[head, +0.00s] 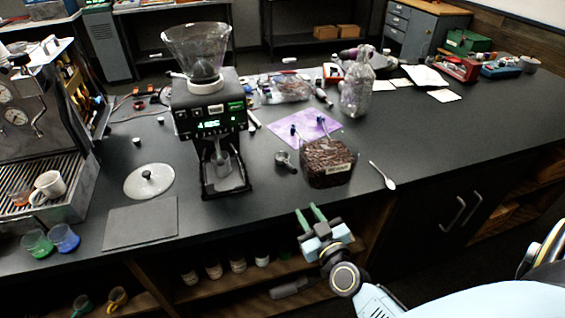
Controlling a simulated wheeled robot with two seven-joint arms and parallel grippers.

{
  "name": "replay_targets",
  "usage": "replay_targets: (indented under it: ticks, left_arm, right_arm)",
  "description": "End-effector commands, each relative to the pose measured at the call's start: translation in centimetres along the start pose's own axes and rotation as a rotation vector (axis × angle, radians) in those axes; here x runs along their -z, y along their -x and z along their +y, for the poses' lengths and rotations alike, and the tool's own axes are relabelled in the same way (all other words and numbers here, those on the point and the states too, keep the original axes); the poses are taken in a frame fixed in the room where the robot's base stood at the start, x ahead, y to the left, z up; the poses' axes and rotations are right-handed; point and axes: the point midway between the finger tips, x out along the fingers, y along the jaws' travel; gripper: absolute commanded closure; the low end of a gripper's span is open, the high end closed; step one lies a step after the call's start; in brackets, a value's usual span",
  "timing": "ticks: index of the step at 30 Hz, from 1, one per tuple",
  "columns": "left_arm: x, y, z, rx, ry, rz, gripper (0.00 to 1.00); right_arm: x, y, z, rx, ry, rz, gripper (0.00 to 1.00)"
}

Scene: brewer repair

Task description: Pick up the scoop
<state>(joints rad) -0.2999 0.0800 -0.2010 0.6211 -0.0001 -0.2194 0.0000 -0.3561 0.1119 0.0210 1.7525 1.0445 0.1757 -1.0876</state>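A small white scoop with a long thin handle (388,182) lies on the dark counter (440,133), to the right of a bag of dark coffee beans (326,175). A small dark metal cup with a short handle (284,160) lies left of the bag. My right gripper (310,214) is in front of the counter's front edge, below and left of the white scoop and apart from it. Its two green-tipped fingers are spread with nothing between them. My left gripper is out of view.
A black grinder with a clear hopper (208,110) stands left of the bag. An espresso machine (40,130) fills the left. The counter right of the scoop is clear.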

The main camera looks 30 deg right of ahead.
Motion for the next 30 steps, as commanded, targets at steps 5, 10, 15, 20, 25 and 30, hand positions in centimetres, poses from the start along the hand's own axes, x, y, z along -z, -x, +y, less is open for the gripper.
replay_targets:
  ticks: [5,10,15,20,25,30]
  left_arm:
    - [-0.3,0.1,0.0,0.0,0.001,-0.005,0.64]
    - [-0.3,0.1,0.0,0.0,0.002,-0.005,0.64]
    - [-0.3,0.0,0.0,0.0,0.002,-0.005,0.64]
    - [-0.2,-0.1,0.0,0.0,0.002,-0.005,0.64]
    - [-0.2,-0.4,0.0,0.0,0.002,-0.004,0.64]
    - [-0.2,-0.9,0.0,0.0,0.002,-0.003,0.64]
  right_arm:
    - [3.2,-0.8,1.3,-0.04,-0.002,0.063,0.74]
    - [3.5,-3.8,1.5,-0.041,0.0,0.066,0.74]
    - [3.5,-6.8,1.6,-0.04,-0.001,0.064,0.74]
    - [3.6,-8.2,1.6,-0.039,-0.001,0.062,0.74]
    - [3.7,-9.8,1.8,-0.039,-0.001,0.064,0.74]
    - [3.8,-12.3,2.1,-0.04,-0.001,0.063,0.74]
